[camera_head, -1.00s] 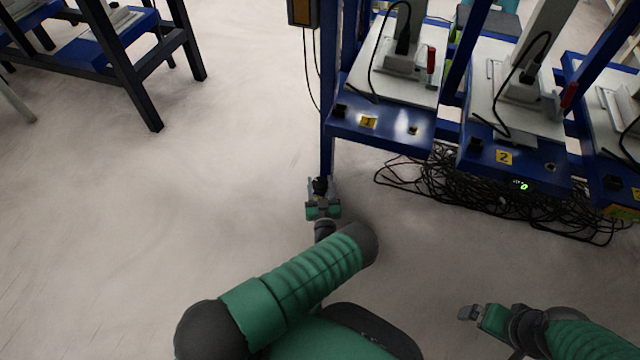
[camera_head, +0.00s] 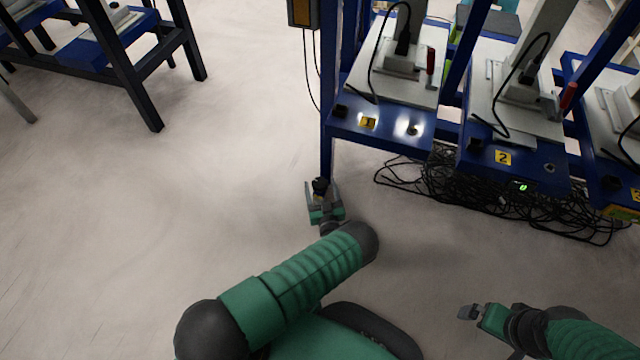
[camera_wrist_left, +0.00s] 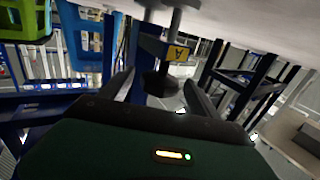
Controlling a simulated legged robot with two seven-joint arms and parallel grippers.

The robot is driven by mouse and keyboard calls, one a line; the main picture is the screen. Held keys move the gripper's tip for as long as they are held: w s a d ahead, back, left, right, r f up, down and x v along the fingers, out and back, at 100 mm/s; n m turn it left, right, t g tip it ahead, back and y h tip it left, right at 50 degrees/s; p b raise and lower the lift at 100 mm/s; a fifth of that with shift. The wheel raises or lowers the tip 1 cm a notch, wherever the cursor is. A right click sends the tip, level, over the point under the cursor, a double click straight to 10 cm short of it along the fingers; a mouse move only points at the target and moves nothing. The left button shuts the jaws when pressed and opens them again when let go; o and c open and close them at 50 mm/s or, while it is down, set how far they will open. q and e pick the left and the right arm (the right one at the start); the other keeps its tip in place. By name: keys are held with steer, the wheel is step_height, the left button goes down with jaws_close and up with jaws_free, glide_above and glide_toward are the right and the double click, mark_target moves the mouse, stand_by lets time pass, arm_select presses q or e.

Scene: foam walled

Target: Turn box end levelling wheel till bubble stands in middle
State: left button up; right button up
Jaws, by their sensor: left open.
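A small dark wheel (camera_head: 320,185) is low at the near left leg of the blue frame. In the left wrist view, which looks upside down, a dark faceted wheel (camera_wrist_left: 160,84) sits by a grey bracket with a yellow "A" tag (camera_wrist_left: 178,53). My left gripper (camera_head: 322,191) is open, its fingers on either side of the wheel with gaps visible in the wrist view (camera_wrist_left: 158,84). Whether either finger touches it is unclear. I cannot make out a bubble. My right gripper (camera_head: 468,312) is low at the right, away from the frame; its jaw state is unclear.
The blue frame (camera_head: 380,135) carries numbered stations with grey plates and black cables. Tangled black cables (camera_head: 450,195) lie on the floor below it. A dark table (camera_head: 140,85) stands at the upper left. The floor (camera_head: 150,220) between is clear.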

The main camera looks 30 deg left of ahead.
arm_select(q)
steer(key=p+v, duration=0.3)
steer(key=v, duration=1.2)
steer(key=shift+s+d, duration=0.2)
steer(key=shift+s, duration=0.1)
